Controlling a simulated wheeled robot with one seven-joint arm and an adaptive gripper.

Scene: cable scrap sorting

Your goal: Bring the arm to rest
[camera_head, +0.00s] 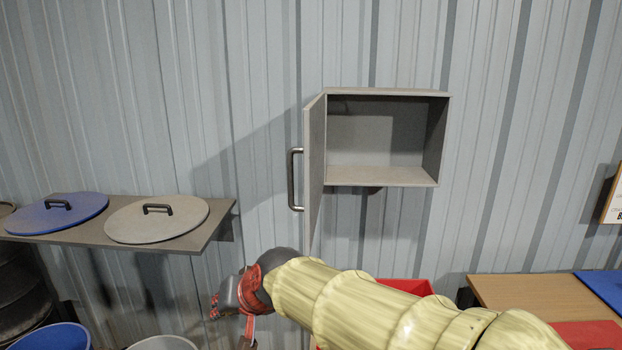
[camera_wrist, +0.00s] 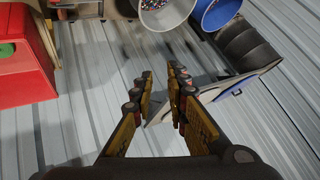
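My arm (camera_head: 390,305) reaches in from the lower right of the head view, bent toward the wall. My gripper, partly hidden behind its own wrist, is at the lower middle, below the open cabinet. In the wrist view my gripper (camera_wrist: 164,76) has its two fingers apart with nothing between them. It is open, empty and clear of other things.
A grey wall cabinet (camera_head: 432,140) stands empty, its door (camera_head: 314,160) swung open. A shelf (camera_head: 222,220) at left holds a blue lid (camera_head: 30,219) and a grey lid (camera_head: 190,212). Blue (camera_head: 55,338) and grey (camera_head: 165,343) bins stand below. A red container (camera_wrist: 25,75) and wooden table (camera_head: 520,292) are nearby.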

